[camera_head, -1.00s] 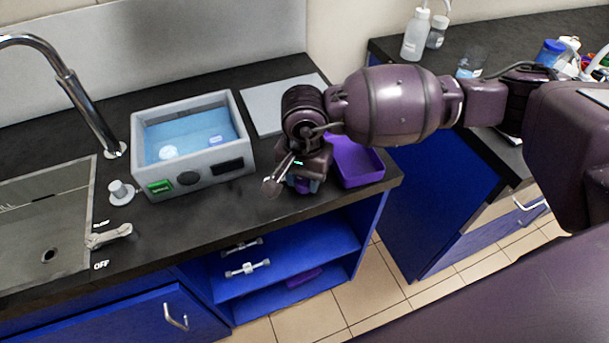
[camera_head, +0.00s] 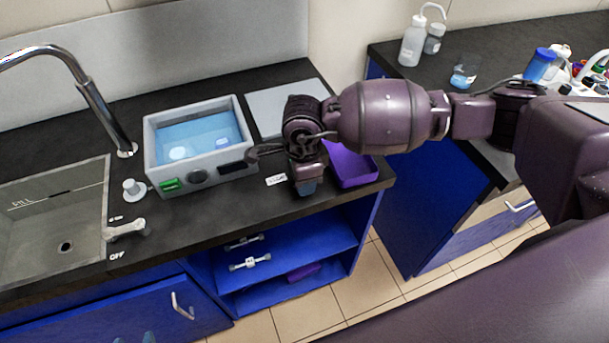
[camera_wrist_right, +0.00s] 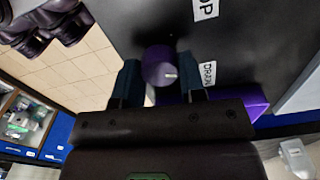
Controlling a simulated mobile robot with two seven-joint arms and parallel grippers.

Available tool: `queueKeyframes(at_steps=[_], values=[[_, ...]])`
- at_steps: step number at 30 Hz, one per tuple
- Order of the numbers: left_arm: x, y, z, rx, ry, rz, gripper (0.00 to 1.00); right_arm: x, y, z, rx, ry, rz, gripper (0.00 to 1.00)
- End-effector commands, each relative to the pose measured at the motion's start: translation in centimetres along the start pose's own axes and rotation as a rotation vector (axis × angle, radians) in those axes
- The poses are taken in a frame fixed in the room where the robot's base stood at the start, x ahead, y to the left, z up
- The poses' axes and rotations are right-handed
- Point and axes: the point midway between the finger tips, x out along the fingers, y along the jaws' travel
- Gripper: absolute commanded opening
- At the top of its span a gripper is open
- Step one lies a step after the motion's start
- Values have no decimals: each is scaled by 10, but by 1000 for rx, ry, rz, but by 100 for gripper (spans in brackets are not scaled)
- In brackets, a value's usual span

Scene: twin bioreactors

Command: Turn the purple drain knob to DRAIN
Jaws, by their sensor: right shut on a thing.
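The purple drain knob (camera_wrist_right: 158,66) sits between the two blue fingers of my right gripper (camera_wrist_right: 157,78) in the right wrist view. The gripper is shut on it. A white mark on the knob's face points right, toward the DRAIN label (camera_wrist_right: 208,73). The STOP label (camera_wrist_right: 205,10), partly cut off, is further up. In the head view my right gripper (camera_head: 308,187) is at the counter's front edge and hides the knob. Two bluish tips that look like my left gripper (camera_head: 134,339) show at the bottom edge, apart with nothing seen between them.
A grey bath with blue water (camera_head: 160,185) stands left of my right gripper. A purple tray (camera_head: 350,168) is close on its right. The sink (camera_head: 60,220), faucet and a grey lever (camera_head: 125,230) are further left. Shelves lie below the counter.

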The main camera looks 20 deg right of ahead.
Motion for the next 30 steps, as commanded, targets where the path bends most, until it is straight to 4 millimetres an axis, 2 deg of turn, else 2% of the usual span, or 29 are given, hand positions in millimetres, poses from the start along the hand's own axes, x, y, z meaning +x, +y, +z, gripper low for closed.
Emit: queueKeyframes(at_steps=[8, 15, 30], values=[[-10, -2, 0, -4, -10, -5, 52, -3, 0, 0, 241, 1, -3, 14], [-13, -3, -13, -4, 5, -5, 52, -3, 0, 0, 392, 0, -2, 14], [-12, -3, -26, -2, 23, -4, 52, -1, 0, 0, 498, 0, -3, 14]])
